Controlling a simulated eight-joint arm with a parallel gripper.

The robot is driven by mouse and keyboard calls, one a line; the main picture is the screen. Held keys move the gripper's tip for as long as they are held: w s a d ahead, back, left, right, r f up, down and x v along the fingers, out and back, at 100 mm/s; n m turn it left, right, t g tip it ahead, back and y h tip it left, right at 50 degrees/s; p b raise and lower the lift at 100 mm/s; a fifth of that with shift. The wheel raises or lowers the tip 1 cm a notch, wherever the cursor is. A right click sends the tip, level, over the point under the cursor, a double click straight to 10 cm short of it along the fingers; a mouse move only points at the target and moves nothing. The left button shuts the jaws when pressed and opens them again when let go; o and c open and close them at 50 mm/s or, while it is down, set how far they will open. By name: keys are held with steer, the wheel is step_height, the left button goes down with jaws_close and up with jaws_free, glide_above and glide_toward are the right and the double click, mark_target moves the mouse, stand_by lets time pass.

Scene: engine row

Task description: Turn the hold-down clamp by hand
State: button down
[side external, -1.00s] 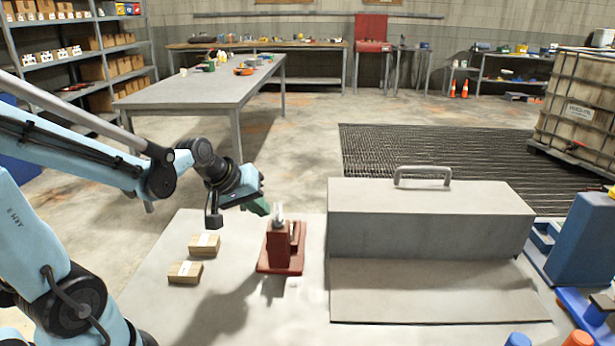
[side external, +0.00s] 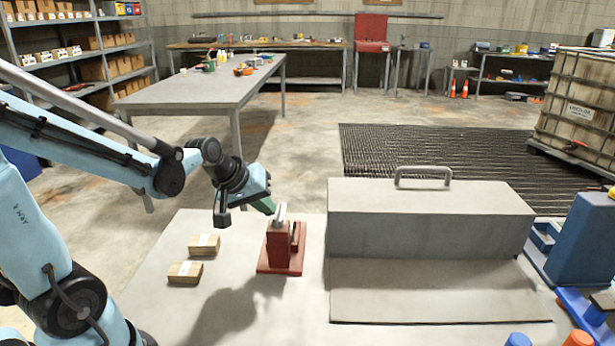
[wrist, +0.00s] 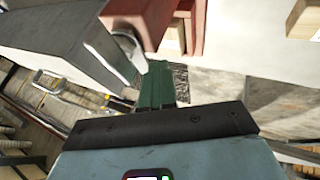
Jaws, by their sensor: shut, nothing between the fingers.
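The hold-down clamp is a red block on a red base plate (side external: 280,247) with a silver metal piece (side external: 280,214) at its top. It stands on the pale work table left of the grey box. My gripper (side external: 268,206) has green fingers and is shut with nothing in it. Its tips are at the clamp's top, beside the silver piece. In the wrist view the green fingers (wrist: 156,82) end close to the silver piece (wrist: 128,50) and the red block (wrist: 140,18). I cannot tell whether they touch it.
Two small cardboard boxes, a rear one (side external: 204,244) and a front one (side external: 185,272), lie left of the clamp. A grey box with a handle (side external: 430,218) stands close on its right. Blue parts (side external: 585,240) are at the far right. The table's front left is clear.

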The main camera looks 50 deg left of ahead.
steer(key=s+a+r, duration=0.4)
steer(key=s+r, duration=0.4)
steer(key=s, duration=0.1)
steer(key=d+f+m, duration=0.2)
steer(key=d+m, duration=0.2)
steer(key=d, duration=0.3)
steer(key=w+d+f+m, duration=0.1)
steer(key=d+f+m, duration=0.1)
steer(key=d+m, duration=0.3)
steer(key=shift+w+d+f, duration=0.2)
steer(key=shift+d+f, duration=0.05)
steer(key=shift+d, duration=0.6)
stand_by(0.6)
